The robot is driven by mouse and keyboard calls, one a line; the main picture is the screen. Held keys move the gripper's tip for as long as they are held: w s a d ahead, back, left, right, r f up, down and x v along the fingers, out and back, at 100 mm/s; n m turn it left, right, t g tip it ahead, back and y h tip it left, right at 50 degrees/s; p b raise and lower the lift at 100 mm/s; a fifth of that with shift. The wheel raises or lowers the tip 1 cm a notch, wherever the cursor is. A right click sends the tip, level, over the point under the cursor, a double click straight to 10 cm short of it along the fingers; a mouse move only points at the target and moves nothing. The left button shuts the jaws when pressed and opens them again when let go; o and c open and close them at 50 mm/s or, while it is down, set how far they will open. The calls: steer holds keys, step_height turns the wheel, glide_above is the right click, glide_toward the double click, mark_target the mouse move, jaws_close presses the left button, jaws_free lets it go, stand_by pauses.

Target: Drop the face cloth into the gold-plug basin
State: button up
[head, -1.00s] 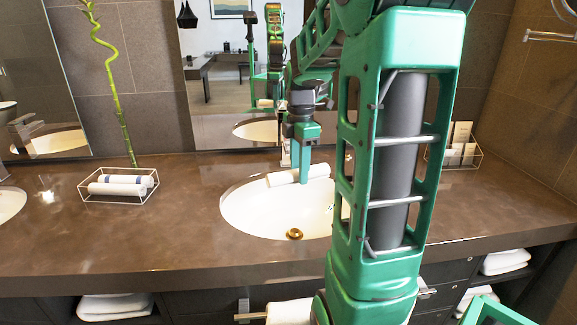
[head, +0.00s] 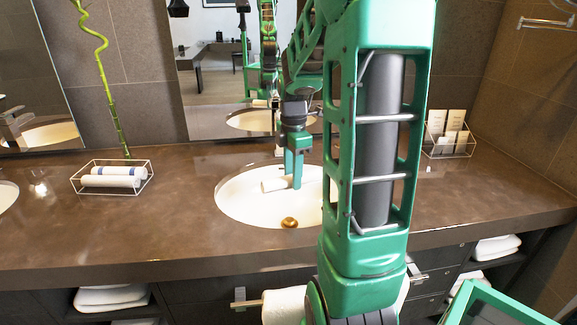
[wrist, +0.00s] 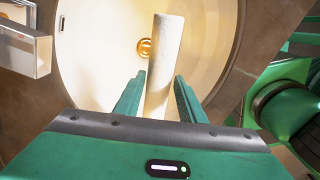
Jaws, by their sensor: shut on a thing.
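The face cloth (head: 274,186) is a white roll. My gripper (head: 294,177) points down over the basin and is shut on it. In the wrist view the cloth (wrist: 163,62) runs lengthwise between the two green fingers (wrist: 157,98). The gold-plug basin (head: 240,212) is a white oval sunk in the counter, with its gold plug (head: 289,222) near the front. The cloth appears within the basin's outline, behind the plug; its exact height above the bowl is hard to tell. My arm hides the basin's right side.
A wire tray with rolled towels (head: 112,181) stands left of the basin. A wire rack with cards (head: 448,145) is at the right. A faucet (wrist: 25,45) juts in beside the basin. Another basin (head: 6,196) is at far left. A towel (head: 284,304) hangs in front.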

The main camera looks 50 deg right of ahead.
step_height(320, 180, down, 9)
steer(key=shift+f, duration=0.2)
stand_by(0.4)
steer(key=o, duration=1.1)
step_height(320, 180, up, 11)
steer(key=shift+w+f, duration=0.15)
stand_by(0.9)
